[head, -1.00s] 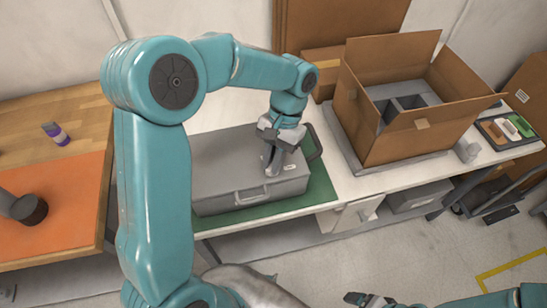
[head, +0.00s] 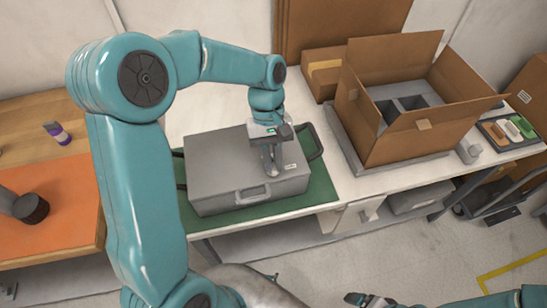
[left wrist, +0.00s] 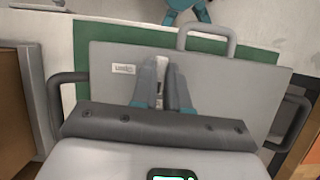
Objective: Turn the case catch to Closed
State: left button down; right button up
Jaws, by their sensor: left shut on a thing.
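The grey case (head: 225,170) lies flat and shut on a green mat (head: 318,186), its front handle (head: 252,194) toward me. My left gripper (head: 271,168) points down onto the case top, right of its middle. In the left wrist view, its two fingers (left wrist: 163,76) are shut on the case catch (left wrist: 159,92), a small pale part seen between them. Most of the catch is hidden, so I cannot tell which way it is set. A white label (left wrist: 123,68) on the case lies beside the fingers, too small to read. My right gripper (head: 370,300) shows only partly at the bottom edge.
An open cardboard box (head: 415,105) stands on the white bench to the right of the case. A tray of small coloured things (head: 515,129) lies farther right. An orange mat (head: 60,215) covers the table at left. Bench space between case and box is clear.

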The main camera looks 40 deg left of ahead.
pick_arm(q)
jog(key=shift+s+a, duration=0.1)
dwell(0.3)
jog(key=c, duration=1.1)
grip_release()
jog(key=shift+a, duration=0.1)
jog(key=shift+r, duration=0.1)
jog(key=p+v, duration=0.1)
jog(key=v, duration=1.5)
jog(key=shift+a, duration=0.15)
jog(key=shift+s, duration=0.15)
